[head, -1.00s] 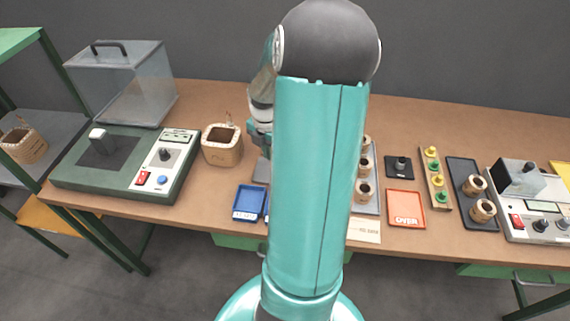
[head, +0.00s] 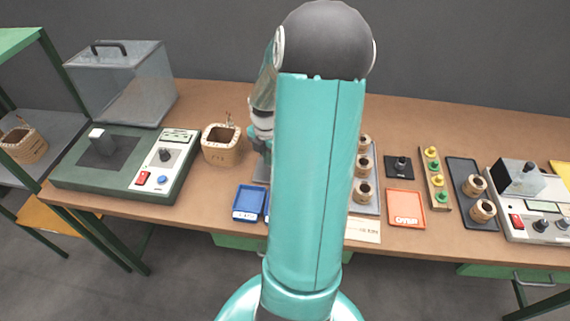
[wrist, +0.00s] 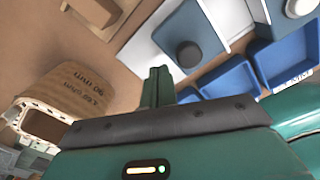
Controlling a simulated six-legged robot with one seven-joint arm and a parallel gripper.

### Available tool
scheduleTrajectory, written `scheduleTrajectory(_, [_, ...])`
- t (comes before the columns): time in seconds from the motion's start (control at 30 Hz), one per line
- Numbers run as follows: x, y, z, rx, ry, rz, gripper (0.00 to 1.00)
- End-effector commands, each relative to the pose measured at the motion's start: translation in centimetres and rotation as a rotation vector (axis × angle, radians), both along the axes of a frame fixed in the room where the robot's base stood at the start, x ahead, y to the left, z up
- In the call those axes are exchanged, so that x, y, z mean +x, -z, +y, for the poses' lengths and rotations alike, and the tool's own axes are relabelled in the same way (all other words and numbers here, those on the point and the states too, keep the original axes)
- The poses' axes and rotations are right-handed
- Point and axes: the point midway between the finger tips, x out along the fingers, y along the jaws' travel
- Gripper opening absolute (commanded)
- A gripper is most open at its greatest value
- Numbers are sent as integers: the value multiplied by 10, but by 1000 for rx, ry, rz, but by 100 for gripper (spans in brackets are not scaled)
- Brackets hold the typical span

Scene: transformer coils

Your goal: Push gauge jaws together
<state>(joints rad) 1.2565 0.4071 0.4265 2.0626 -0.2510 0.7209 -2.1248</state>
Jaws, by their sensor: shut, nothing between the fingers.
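In the wrist view my gripper (wrist: 158,86) is shut and empty, its green fingers together. Just ahead and to the right is a blue-grey block with a round dark knob (wrist: 188,53), on a pale plate (wrist: 154,50); it looks like one jaw of the gauge. A gap shows between the fingertips and the knob in the picture; I cannot tell the depth. The other jaw is not clearly identifiable. In the head view my arm hides most of the gauge; a grey edge (head: 261,171) shows beside it. The fingertips are hidden there.
A square wooden coil (head: 221,146) stands left of my gripper, and shows close by in the wrist view (wrist: 65,98). Blue trays (head: 248,203) lie at the front. A green-grey tester (head: 125,170) stands left. An orange tray (head: 406,208) and several small coils are right.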

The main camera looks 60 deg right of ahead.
Motion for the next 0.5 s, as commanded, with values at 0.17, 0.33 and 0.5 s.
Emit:
scheduleTrajectory(0.17, [0,0,0,0,0,0,0])
scheduleTrajectory(0.33, [-4,0,-2,0,1,0,0])
scheduleTrajectory(0.5, [-10,-1,-5,0,1,0,0])
